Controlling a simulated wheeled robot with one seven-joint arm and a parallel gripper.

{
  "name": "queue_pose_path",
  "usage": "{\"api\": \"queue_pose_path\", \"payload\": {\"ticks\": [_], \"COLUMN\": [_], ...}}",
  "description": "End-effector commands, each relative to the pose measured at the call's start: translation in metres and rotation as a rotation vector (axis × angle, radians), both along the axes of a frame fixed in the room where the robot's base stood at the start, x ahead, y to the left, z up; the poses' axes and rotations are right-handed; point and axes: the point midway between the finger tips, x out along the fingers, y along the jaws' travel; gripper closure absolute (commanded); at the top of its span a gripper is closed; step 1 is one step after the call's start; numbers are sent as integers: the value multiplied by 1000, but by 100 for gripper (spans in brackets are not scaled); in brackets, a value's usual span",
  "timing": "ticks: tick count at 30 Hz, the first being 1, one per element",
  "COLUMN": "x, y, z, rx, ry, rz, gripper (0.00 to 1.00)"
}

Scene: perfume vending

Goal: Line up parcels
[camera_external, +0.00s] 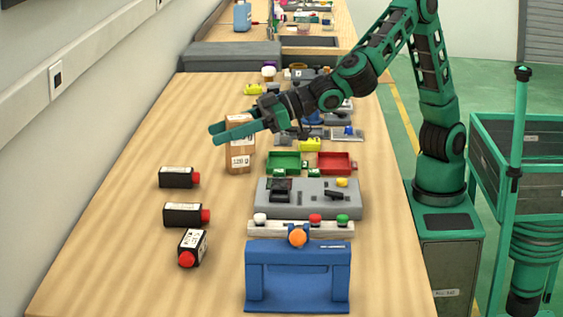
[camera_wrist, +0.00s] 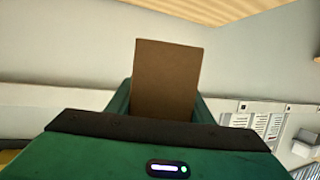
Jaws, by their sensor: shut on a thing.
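A brown cardboard parcel (camera_external: 240,158) with a white label stands upright on the wooden table, left of the green and red trays. My gripper (camera_external: 231,131) reaches in from the right, its green fingers level and shut around the upper part of this parcel. In the wrist view the same parcel (camera_wrist: 167,80) shows as a plain brown face between the fingers (camera_wrist: 162,105). Its lower edge is hidden there by the gripper body. From the external view I cannot tell whether the parcel's base touches the table.
Three black boxes with red ends lie on the left of the table: one (camera_external: 177,178) farther back, one (camera_external: 183,215) in the middle, one (camera_external: 192,248) nearest. A grey panel (camera_external: 325,205), a blue stand (camera_external: 298,280), a green tray (camera_external: 286,167) and a red tray (camera_external: 336,166) occupy the right. The left table edge is clear.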

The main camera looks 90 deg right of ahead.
Motion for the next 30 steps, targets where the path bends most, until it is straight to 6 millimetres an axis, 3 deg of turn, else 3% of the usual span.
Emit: {"api": "queue_pose_path", "payload": {"ticks": [6,15,21,30], "x": [58,120,149,173], "y": [-65,-168,-243,-363], "z": [-23,-50,-64,-77], "rx": [-3,-4,-5,-7], "ry": [-2,-4,-5,-8], "rz": [-176,-436,-621,-919], "gripper": [91,91,91,91]}}
